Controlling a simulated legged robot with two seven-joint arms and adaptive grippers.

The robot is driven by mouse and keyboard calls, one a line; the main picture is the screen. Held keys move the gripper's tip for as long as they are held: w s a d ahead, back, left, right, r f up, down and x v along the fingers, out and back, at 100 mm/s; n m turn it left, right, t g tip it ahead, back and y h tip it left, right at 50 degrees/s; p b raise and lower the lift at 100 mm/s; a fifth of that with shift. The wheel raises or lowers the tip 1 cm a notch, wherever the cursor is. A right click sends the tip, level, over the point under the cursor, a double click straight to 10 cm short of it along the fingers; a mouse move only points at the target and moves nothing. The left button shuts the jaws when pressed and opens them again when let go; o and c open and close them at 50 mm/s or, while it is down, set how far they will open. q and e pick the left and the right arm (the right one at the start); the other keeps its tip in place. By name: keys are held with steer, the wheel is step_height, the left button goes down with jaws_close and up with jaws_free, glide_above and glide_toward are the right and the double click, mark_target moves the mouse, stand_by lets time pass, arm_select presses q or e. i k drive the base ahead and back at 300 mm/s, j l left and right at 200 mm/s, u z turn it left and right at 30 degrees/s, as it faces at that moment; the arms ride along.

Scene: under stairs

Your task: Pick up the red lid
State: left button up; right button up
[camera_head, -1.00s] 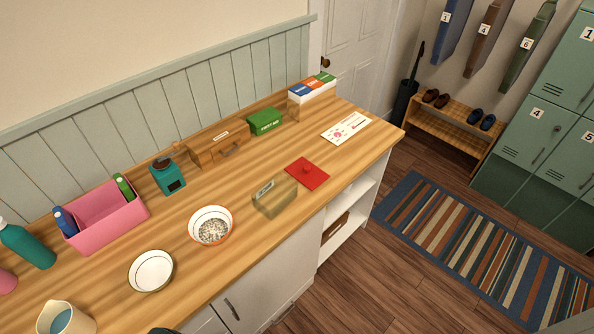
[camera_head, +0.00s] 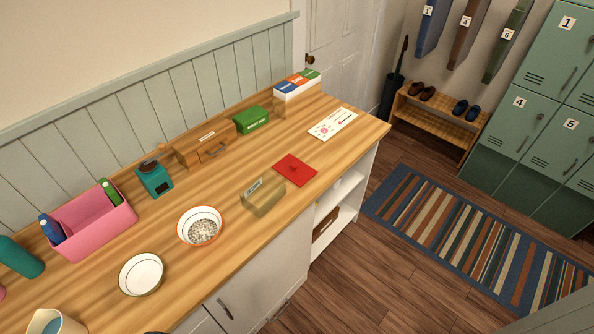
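The red lid (camera_head: 294,171) is a flat square with a small knob on top. It lies on the wooden counter (camera_head: 225,262), near the front edge. A translucent tan box (camera_head: 263,196) with a small label stands just left of and nearer than the lid, apart from it. Neither of my grippers shows in the head view. Nothing covers the lid.
A white card (camera_head: 333,123) lies right of the lid. A green box (camera_head: 251,120), a wooden box (camera_head: 203,147) and a teal grinder (camera_head: 154,178) stand behind. A filled bowl (camera_head: 201,227) stands left. Striped rug (camera_head: 475,238) and lockers (camera_head: 515,120) are at the right.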

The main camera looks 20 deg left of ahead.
mark_target(299, 173)
steer(key=u, duration=0.65)
steer(key=i+l+u, duration=0.5)
steer(key=l, duration=0.2)
steer(key=l+u, duration=0.3)
steer(key=i+l+u, duration=0.25)
steer(key=l, duration=0.25)
steer(key=k+j, duration=0.05)
steer(key=k, duration=0.05)
